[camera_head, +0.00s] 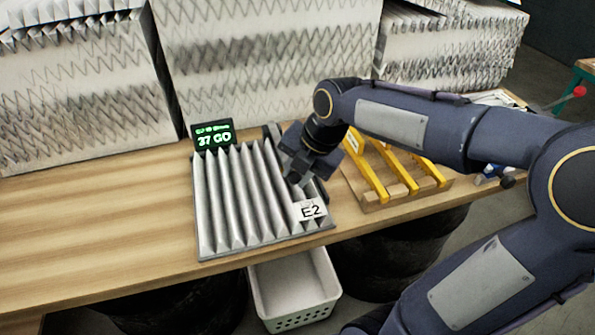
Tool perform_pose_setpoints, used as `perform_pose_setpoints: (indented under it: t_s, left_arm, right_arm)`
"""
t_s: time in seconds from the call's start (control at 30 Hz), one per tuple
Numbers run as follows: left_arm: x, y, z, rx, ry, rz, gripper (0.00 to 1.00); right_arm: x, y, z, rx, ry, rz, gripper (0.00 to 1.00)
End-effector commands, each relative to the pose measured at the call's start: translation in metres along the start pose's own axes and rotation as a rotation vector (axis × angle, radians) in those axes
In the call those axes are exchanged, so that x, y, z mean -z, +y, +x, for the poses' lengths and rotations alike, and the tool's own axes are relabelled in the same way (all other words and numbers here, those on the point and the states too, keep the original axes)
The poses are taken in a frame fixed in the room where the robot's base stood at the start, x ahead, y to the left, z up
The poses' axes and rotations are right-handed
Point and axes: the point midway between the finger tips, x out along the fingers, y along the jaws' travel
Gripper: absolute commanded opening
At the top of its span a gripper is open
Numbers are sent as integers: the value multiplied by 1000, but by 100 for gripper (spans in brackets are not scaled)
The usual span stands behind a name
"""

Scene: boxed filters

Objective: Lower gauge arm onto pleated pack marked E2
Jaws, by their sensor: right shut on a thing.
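The grey-white pleated pack (232,205) lies flat on the wooden bench, with a white label reading E2 (311,209) at its front right corner. A dark gauge display (213,136) with green text, including "37 GO", stands at the pack's back left edge. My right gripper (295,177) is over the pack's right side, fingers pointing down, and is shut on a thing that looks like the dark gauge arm. The gripper hides most of that arm and its contact with the pleats. My left gripper is out of view.
A wooden rack with yellow bars (369,175) stands just right of the pack. Large pleated filter blocks (270,60) line the back of the bench. A white bin (295,290) sits below the front edge. The bench's left side (90,225) is clear.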

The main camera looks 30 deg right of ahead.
Motion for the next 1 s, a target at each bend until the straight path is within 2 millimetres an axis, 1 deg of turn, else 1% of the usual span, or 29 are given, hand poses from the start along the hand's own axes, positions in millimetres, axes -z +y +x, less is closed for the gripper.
perform_pose_setpoints:
  t_s: [0.07,0.17,0.27,0.4,0.5,0.6,0.73,1.0]
  left_arm:
    - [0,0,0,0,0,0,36]
    - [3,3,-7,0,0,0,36]
    - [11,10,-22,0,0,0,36]
    - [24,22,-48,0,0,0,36]
    - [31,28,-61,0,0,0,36]
    - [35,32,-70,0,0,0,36]
    - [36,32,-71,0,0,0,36]
    - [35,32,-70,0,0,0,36]
  right_arm:
    - [0,-1,0,2,0,4,0]
    - [-1,2,-6,13,10,9,0]
    - [-3,9,-19,43,38,21,0]
    - [-7,20,-38,109,97,46,0]
    - [-10,27,-47,150,136,62,0]
    - [-14,36,-57,168,153,68,0]
    - [-19,42,-63,165,150,68,0]
    - [-20,44,-63,160,145,65,0]
